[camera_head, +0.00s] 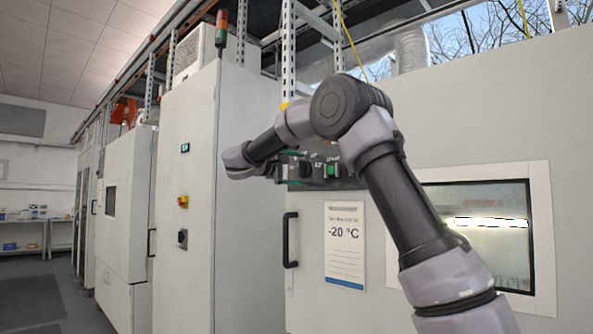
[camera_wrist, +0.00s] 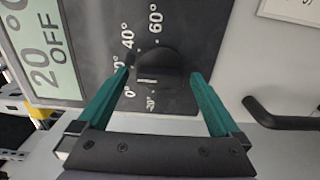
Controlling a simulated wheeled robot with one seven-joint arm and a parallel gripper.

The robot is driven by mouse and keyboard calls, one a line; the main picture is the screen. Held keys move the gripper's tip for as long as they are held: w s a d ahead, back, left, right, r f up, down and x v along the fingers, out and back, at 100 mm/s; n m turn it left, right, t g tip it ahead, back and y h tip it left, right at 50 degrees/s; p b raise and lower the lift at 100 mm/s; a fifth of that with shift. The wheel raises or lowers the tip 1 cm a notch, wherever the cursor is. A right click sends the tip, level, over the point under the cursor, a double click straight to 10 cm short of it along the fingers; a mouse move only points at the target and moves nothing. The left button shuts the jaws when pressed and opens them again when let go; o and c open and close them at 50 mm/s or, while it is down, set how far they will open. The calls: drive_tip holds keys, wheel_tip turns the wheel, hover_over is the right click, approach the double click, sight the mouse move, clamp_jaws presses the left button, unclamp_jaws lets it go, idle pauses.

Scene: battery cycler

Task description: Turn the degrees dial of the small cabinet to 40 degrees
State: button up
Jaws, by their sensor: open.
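The degrees dial (camera_wrist: 158,66) is a black knob on a dark panel (camera_wrist: 90,30), seen close up in the wrist view. Labels 60°, 40°, 0° and -20° show around it; another label is partly hidden behind the left finger. A short white line on the knob lies roughly level, toward the 0° side; its exact reading is unclear. My gripper (camera_wrist: 161,76) is open, its teal fingers either side of the knob with gaps visible; contact is not evident.
In the wrist view a display reading "20 OFF" (camera_wrist: 45,50) is left and a black handle (camera_wrist: 285,118) right. The head view shows the handle (camera_head: 290,240), a -20 °C sign (camera_head: 344,245) and a window (camera_head: 485,230). A tall grey cabinet (camera_head: 185,270) stands left.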

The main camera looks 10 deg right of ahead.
drive_tip(key=shift+c, duration=0.3)
drive_tip(key=c, duration=1.3)
drive_tip(key=shift+m, duration=0.4)
drive_tip(key=m, duration=0.3)
drive_tip(key=shift+m, duration=2)
